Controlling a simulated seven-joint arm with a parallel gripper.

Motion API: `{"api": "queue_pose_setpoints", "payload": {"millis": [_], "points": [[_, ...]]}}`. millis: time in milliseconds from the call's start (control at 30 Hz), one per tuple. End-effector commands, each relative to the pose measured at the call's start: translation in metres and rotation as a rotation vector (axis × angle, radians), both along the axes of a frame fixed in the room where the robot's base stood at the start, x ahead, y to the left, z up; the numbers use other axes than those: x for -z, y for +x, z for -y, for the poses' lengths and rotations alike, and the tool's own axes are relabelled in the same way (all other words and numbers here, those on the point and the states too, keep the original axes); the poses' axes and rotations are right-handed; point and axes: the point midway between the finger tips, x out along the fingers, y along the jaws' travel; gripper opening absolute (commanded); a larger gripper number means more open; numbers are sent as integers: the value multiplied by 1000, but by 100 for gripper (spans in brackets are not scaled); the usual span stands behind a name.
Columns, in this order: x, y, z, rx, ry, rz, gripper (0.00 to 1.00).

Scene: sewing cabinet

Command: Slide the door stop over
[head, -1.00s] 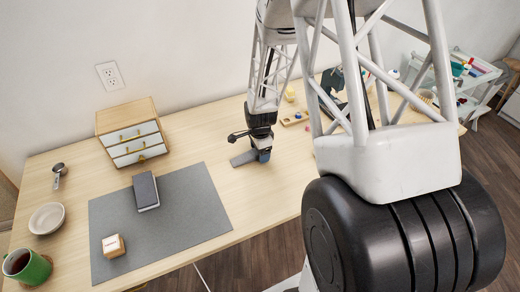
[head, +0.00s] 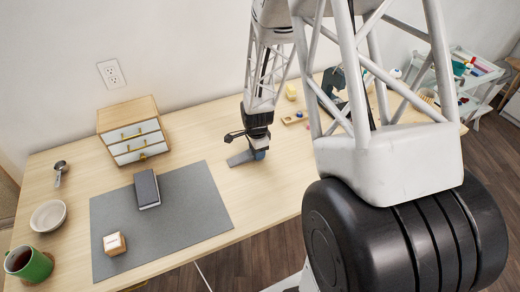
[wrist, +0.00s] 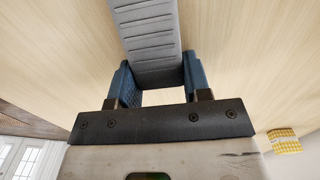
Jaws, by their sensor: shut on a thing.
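The door stop (wrist: 150,35) is a grey ridged wedge on the wooden table. In the wrist view it sits between the two blue finger pads of my gripper (wrist: 160,82), which are shut on its near end. In the head view my gripper (head: 258,153) points down at the tabletop. The door stop (head: 240,158) shows there as a grey strip reaching left from the fingers, just right of the grey mat. Its held end is partly hidden by the fingers.
A grey mat (head: 190,232) holds a dark book (head: 146,189) and a small wooden block (head: 114,243). A drawer box (head: 133,130) stands behind. A bowl (head: 48,216) and a green mug (head: 30,264) are at left. A wooden tray (head: 295,118) lies behind my gripper.

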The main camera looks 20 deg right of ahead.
Motion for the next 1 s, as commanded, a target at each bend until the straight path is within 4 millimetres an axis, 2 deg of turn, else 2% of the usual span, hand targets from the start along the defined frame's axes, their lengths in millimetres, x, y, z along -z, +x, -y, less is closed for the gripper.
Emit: {"api": "queue_pose_setpoints", "payload": {"millis": [1000], "points": [[0, 0, -86, -2, 0, 0, 20]]}}
